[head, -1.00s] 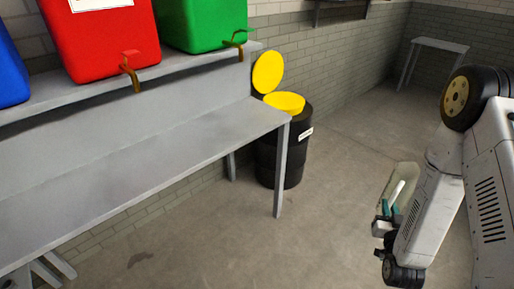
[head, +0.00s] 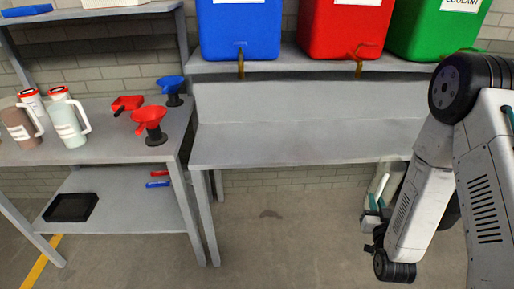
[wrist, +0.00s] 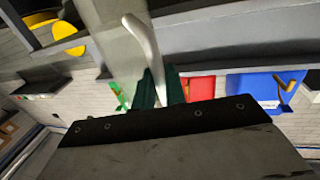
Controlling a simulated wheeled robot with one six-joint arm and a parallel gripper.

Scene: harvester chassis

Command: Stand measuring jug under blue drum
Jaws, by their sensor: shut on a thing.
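The blue drum (head: 240,28) stands on the raised shelf, left of the red drum, with a brass tap (head: 240,64) at its lower front. It also shows in the wrist view (wrist: 262,84). My gripper (head: 373,204) is at the right of the head view, with its green fingers shut on the white handle of the measuring jug (head: 380,188). The handle also shows in the wrist view (wrist: 142,44), between the fingers (wrist: 156,90). My arm hides most of the jug in the head view. The gripper is well right of the blue drum, below bench height.
A grey bench (head: 300,146) runs below the drum shelf, its top clear under the blue drum. Red (head: 345,28) and green (head: 432,28) drums stand beside it. A left table (head: 110,150) holds jugs and funnels. Floor in front is free.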

